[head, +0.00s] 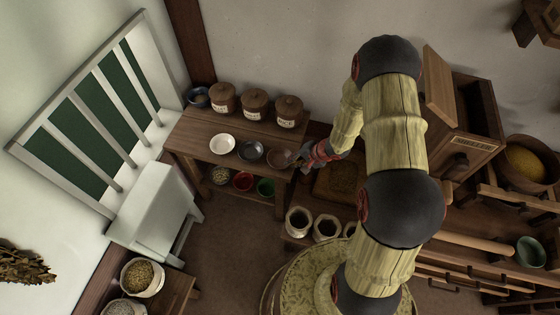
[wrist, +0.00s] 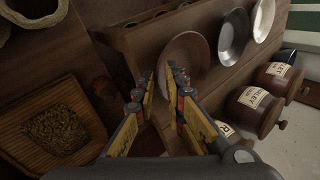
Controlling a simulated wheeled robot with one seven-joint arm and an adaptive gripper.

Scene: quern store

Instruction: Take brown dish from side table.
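The brown dish (head: 279,158) is a shallow round dish at the right end of the front row on the wooden side table (head: 196,133). It also shows in the wrist view (wrist: 187,52), lying on the table top. My gripper (head: 298,158) is at the dish's right side in the head view. In the wrist view my gripper (wrist: 160,80) is open, one finger outside the near rim and the other overlapping the dish. I cannot tell whether either finger touches it.
A dark grey bowl (head: 250,151) and a white bowl (head: 222,144) stand left of the dish. Several lidded brown jars (head: 255,104) stand behind. A lower shelf holds red (head: 242,181) and green (head: 265,187) bowls. A grain tray (head: 338,182) lies to the right.

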